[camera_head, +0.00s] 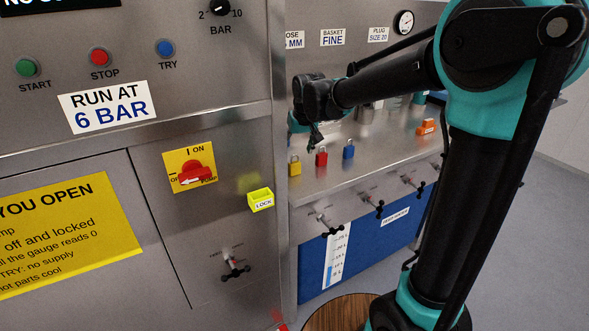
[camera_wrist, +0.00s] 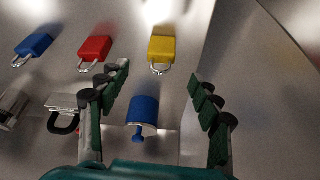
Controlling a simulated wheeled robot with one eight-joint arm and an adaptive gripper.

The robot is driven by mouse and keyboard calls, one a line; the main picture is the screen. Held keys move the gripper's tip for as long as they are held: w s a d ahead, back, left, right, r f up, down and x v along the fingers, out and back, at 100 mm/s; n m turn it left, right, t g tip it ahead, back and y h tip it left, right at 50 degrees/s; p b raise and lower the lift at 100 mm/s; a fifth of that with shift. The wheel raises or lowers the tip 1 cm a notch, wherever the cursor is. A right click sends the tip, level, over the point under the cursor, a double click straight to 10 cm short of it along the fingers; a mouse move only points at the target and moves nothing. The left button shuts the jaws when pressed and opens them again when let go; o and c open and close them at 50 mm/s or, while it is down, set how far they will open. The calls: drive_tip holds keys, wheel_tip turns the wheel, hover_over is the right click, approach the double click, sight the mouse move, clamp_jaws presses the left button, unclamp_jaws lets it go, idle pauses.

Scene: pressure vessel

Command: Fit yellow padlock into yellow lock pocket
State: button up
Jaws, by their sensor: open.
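The yellow padlock (camera_head: 294,166) stands on the metal bench, leftmost of three padlocks in the head view. In the wrist view the yellow padlock (camera_wrist: 161,46) lies ahead of the fingertips, its shackle towards them. My gripper (camera_head: 313,140) is above the bench near the padlocks. In the wrist view my gripper (camera_wrist: 159,75) is open, fingers wide apart, with nothing held. The yellow lock pocket (camera_head: 261,201), marked LOCK, sticks out from the front panel below the pump switch. It is not in the wrist view.
A red padlock (camera_head: 321,158) and a blue padlock (camera_head: 348,150) stand beside the yellow one. A blue cylinder (camera_wrist: 142,112) shows between my fingers in the wrist view. The red pump switch (camera_head: 192,172) is left above the pocket. Valve handles (camera_head: 326,221) line the bench front.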

sight(295, 162)
drive_tip(key=shift+x, duration=2.75)
drive_tip(key=shift+s, duration=0.1)
drive_tip(key=c, duration=1.3)
